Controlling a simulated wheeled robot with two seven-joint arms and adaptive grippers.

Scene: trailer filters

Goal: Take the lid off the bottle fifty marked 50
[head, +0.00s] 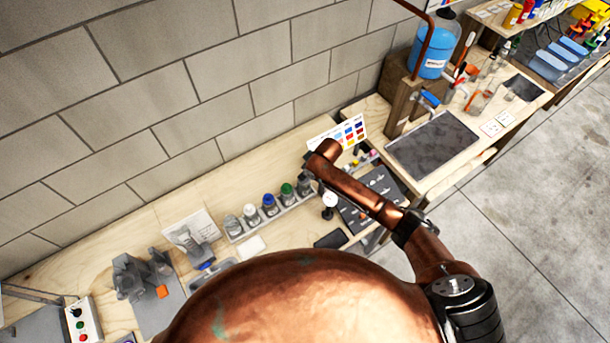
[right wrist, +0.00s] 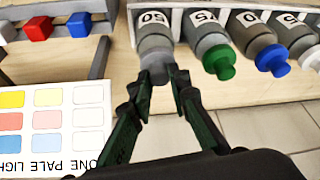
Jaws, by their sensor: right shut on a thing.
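The bottle marked 50 (right wrist: 154,36) stands in a white rack (right wrist: 226,4) at one end of a row, with a grey lid (right wrist: 155,66). In the right wrist view my right gripper (right wrist: 157,83) has its two dark fingers on either side of this lid, shut on it. The lid still meets the bottle's neck as far as I can see. In the head view the bottle marked 50 (head: 303,186) is at the right end of the row, beside my right arm. The right fingers are hidden there. My left gripper is out of view.
Next to it stand bottles with a green lid (right wrist: 217,62), a blue lid (right wrist: 273,60) and a white lid (right wrist: 313,58). A colour chart (right wrist: 60,122) and a rack with small red and blue blocks lie at the left. Bare bench shows in front of the bottles.

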